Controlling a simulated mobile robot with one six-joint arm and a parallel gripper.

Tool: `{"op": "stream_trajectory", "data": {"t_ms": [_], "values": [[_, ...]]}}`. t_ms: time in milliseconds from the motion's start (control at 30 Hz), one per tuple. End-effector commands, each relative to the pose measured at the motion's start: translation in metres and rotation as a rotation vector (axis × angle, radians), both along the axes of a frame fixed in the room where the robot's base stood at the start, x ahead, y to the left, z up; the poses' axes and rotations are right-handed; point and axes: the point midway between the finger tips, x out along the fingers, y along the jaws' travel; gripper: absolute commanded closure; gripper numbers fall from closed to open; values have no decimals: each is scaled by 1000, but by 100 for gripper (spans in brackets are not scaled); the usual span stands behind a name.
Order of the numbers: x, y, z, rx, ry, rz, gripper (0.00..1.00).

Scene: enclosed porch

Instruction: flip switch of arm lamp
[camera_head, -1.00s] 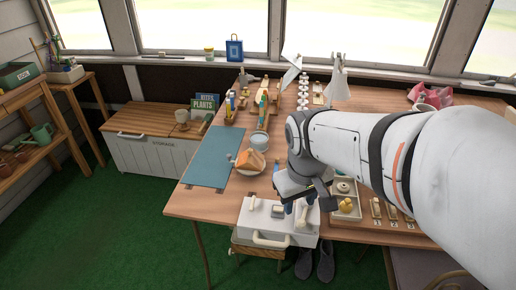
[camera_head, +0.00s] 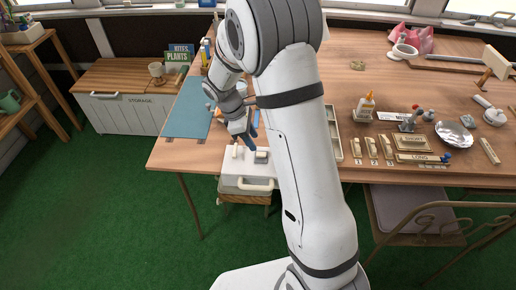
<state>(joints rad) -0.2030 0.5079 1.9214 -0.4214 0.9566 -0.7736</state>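The arm lamp does not show in this view. My white arm stands across the middle of the picture and covers the part of the table behind it. No lamp switch can be made out. My gripper (camera_head: 250,140) points down over a white case (camera_head: 246,184) with a handle at the table's front edge. It looks just above or at the case's top; contact cannot be told. The fingers are small and overlap, so their opening is unclear. Nothing held can be made out.
Numbered blocks (camera_head: 371,148), a glue bottle (camera_head: 366,106), a silver bowl (camera_head: 454,134) and a pink bag (camera_head: 411,40) lie on the table (camera_head: 440,85) at right. A blue mat (camera_head: 188,108) lies at left. A chair (camera_head: 407,207) stands in front.

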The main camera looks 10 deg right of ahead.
Motion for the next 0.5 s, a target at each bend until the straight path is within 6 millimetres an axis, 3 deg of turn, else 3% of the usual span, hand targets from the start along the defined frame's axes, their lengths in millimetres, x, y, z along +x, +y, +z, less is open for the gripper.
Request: {"op": "stream_trajectory", "data": {"t_ms": [300,500], "values": [[-7,-19,-45,0,2,-3,60],[-8,-22,-54,1,0,-4,60]]}}
